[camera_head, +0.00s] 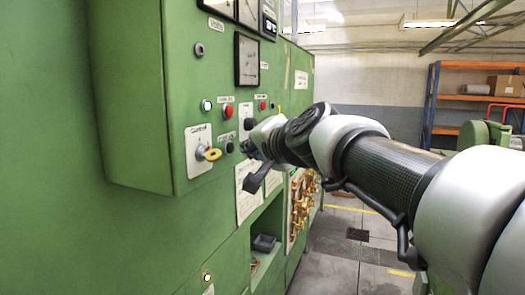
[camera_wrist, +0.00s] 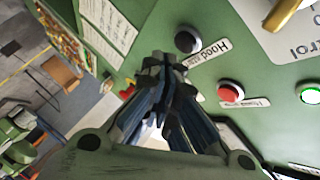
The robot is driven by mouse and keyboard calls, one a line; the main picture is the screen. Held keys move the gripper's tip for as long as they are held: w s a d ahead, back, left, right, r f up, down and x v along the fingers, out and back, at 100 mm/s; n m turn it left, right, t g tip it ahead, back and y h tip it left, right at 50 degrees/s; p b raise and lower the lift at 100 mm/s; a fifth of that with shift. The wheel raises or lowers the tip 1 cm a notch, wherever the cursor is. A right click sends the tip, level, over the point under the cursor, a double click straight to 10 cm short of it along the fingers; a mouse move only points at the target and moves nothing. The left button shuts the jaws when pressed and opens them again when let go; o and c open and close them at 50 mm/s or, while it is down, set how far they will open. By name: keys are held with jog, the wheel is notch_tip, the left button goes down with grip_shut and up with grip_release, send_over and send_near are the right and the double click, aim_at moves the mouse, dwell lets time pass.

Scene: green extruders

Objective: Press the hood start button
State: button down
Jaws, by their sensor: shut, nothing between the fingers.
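The hood start button is a round black button in a pale ring (camera_wrist: 187,40), beside a white label (camera_wrist: 210,52) reading "Hood sta…", partly cut off by tilt. In the head view the matching black button (camera_head: 229,147) sits below a red button on the green panel. My gripper (camera_head: 246,148) is shut and empty, just right of that button in the head view. In the wrist view my gripper's fingertips (camera_wrist: 165,65) show just below and left of the button. Whether they touch the panel cannot be told.
A yellow-handled key switch (camera_head: 208,153) projects from the control plate. Another black knob (camera_head: 250,123) and red button (camera_head: 262,105) are near my wrist. Open floor (camera_head: 335,240) lies right of the cabinet.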

jog(key=d+b, duration=0.1)
jog(key=s+d+b, duration=0.1)
jog(key=d+b, duration=0.1)
jog(key=d, duration=0.1)
jog(key=shift+s+d, duration=0.1)
jog(key=shift+s, duration=0.2)
dwell(0.4)
jog(key=s+d+f+n+g+h+b, duration=0.2)
jog(key=s+d+f+b, duration=0.3)
jog(key=s+f, duration=0.6)
jog(key=s+d+f+n+g+h+b, duration=0.2)
jog(key=s+f+b, duration=0.7)
jog(key=f, duration=1.7)
jog(key=s+d+f+n+g+h+b, duration=0.2)
jog(key=s+d+f+g+b, duration=0.3)
jog(key=s+f, duration=0.8)
notch_tip(320, 180, down, 6)
jog(key=d+b, duration=0.2)
jog(key=shift+s+d+h, duration=0.15)
jog(key=shift+d+h, duration=0.2)
jog(key=shift+h, duration=0.05)
